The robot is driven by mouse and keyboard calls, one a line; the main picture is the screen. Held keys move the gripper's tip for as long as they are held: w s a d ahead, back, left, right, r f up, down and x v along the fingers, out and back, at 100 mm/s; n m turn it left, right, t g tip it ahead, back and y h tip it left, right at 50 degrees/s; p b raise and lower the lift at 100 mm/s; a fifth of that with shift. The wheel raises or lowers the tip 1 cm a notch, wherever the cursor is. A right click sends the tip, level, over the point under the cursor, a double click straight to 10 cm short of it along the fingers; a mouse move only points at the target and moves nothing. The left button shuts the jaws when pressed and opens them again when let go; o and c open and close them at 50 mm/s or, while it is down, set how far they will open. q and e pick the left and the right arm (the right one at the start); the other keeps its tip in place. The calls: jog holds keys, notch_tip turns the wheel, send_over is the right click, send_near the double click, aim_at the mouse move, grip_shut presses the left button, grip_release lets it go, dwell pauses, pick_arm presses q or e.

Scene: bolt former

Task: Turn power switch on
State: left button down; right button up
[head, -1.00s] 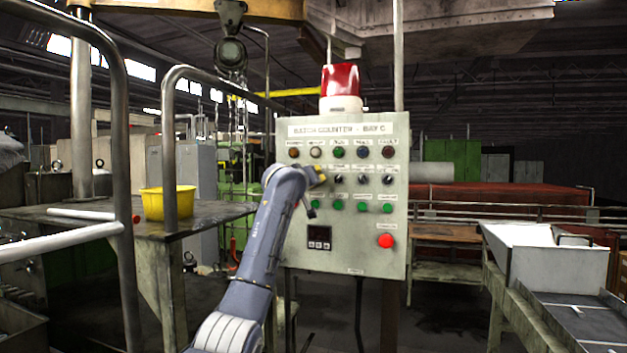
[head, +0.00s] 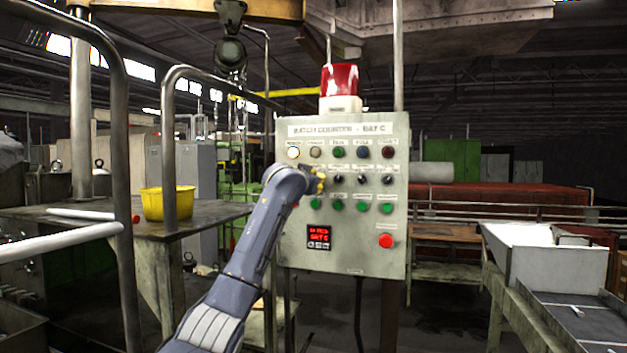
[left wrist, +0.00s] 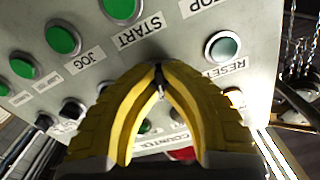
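The control panel (head: 350,255) is a pale upright box with lamps, dark knobs and buttons. My left gripper (head: 318,183) is at the left end of its knob row and hides the leftmost knob, taken as the power switch. In the left wrist view my yellow fingers (left wrist: 158,72) come together at the tips around a small dark piece that looks like this knob; most of it is hidden. The leftmost lamp (head: 293,152), under the power label, glows pale, and the display (head: 319,236) shows red characters. My right gripper is not in view.
Green buttons (head: 363,206) line up below the knobs, with a red button (head: 386,241) lower right. A red beacon (head: 340,79) tops the panel. A table with a yellow bucket (head: 167,203) and metal railings stand left; a white bin (head: 545,252) is right.

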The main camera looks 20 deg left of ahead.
pick_arm(q)
jog(key=shift+r+m, duration=0.15)
jog(key=shift+m, duration=0.95)
jog(key=c, duration=1.2)
grip_release()
jog(key=shift+s, duration=0.1)
jog(key=shift+s+a, duration=0.15)
jog(key=shift+s, duration=5.75)
jog(key=shift+f, duration=0.2)
